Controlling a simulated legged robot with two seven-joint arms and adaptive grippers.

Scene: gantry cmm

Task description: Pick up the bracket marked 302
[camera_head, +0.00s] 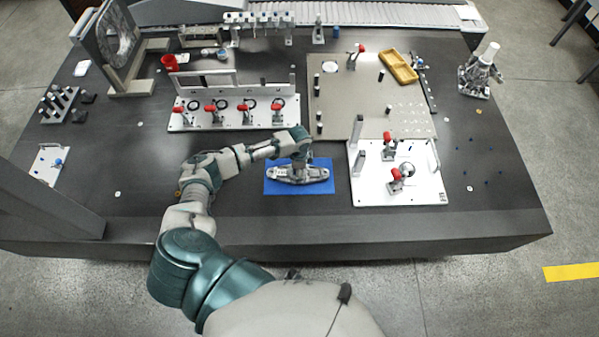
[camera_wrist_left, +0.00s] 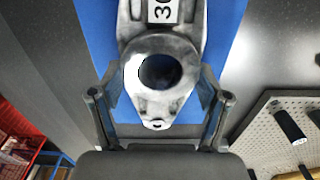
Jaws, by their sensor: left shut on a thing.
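A grey metal bracket (camera_head: 284,176) lies on or just over a blue mat (camera_head: 275,190) near the front middle of the table. In the left wrist view the bracket (camera_wrist_left: 150,90) shows a round bored end, and a white label reads "30", cut off by the frame edge. My left gripper (camera_head: 300,167) reaches down onto the bracket's middle. In the left wrist view its two fingers (camera_wrist_left: 158,92) stand either side of the bored part, shut on the bracket. I cannot tell whether the bracket is clear of the mat (camera_wrist_left: 226,25). My right gripper is not in view.
A white fixture plate (camera_head: 420,192) with red-handled clamps stands right of the mat. Another clamp fixture (camera_head: 232,122) stands behind. A perforated plate (camera_head: 365,125) carries pins and a yellow tray (camera_head: 398,67).

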